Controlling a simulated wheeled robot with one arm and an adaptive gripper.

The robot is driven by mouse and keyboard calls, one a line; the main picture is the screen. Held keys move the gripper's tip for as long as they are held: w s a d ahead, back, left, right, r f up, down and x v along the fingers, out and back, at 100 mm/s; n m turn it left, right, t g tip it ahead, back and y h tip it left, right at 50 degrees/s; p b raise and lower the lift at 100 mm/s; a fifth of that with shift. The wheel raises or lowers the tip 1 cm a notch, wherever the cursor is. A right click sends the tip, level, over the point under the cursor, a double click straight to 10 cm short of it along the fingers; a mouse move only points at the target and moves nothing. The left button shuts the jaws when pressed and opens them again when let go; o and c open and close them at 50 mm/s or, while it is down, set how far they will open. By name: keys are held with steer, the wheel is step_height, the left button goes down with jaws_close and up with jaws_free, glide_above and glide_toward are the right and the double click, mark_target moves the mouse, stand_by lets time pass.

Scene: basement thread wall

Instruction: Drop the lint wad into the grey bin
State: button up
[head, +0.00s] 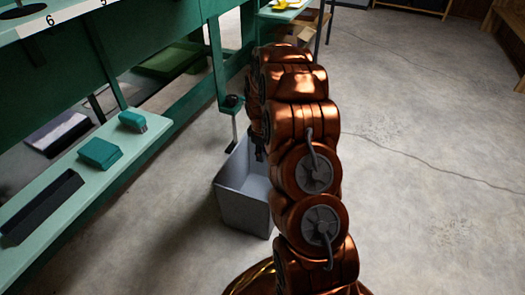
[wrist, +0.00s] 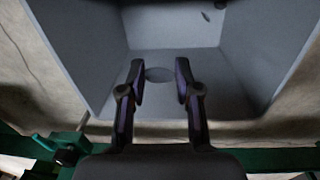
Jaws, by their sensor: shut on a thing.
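The grey bin (head: 243,208) stands on the floor beside the green bench, open at the top and partly hidden behind my arm in the head view. In the wrist view the bin (wrist: 175,35) fills most of the picture, with its walls and inside showing beyond my fingers. My gripper (wrist: 160,76) is over the bin's opening, its two dark fingers shut on the lint wad (wrist: 158,74), a small grey oval between the fingertips. In the head view only a dark bit of my gripper (head: 259,150) shows at the bin; the wad is hidden there.
A bench leg stands close behind the bin. The concrete floor (head: 430,150) on the right is clear.

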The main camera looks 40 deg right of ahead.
steer(key=shift+f, duration=0.7)
steer(key=o, duration=0.7)
steer(key=shift+o, duration=0.2)
steer(key=shift+r, duration=0.1)
step_height(320, 180, up, 12)
steer(key=shift+s+a, duration=0.2)
steer(key=shift+a, duration=0.05)
